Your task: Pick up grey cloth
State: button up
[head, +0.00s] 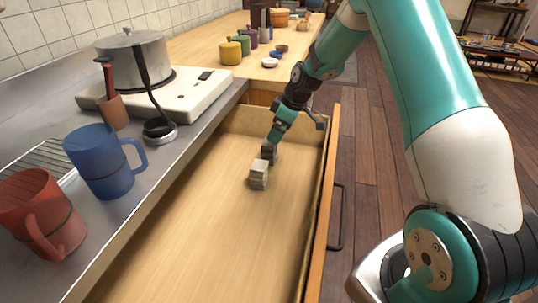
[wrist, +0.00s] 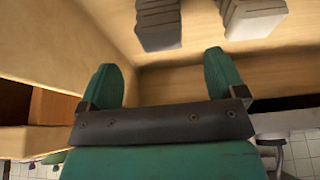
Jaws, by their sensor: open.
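Two small folded cloths lie in the open drawer. In the head view a pale grey-beige one (head: 258,176) is nearer and a dark grey one (head: 269,153) is just behind it. The wrist view shows two folded stacks at its top edge, a dark grey one (wrist: 159,37) left of centre and a grey-brown one (wrist: 254,24) to the right, both cut off by the frame. My gripper (head: 274,138) is over the far part of the drawer, close to the dark cloth. In the wrist view its green fingers (wrist: 161,75) are apart with nothing between them.
The wooden drawer (head: 200,215) is otherwise empty; its right wall and front (head: 325,190) stand close to my gripper. A counter at left holds a blue mug (head: 100,165), a red mug (head: 42,215) and a pot (head: 135,62) on a white stove (head: 185,92).

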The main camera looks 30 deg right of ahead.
aim_at(267, 148)
jog(key=x, duration=0.9)
jog(key=shift+a, duration=0.1)
jog(key=c, duration=1)
notch_tip(267, 148, up, 20)
jog(key=p, duration=0.1)
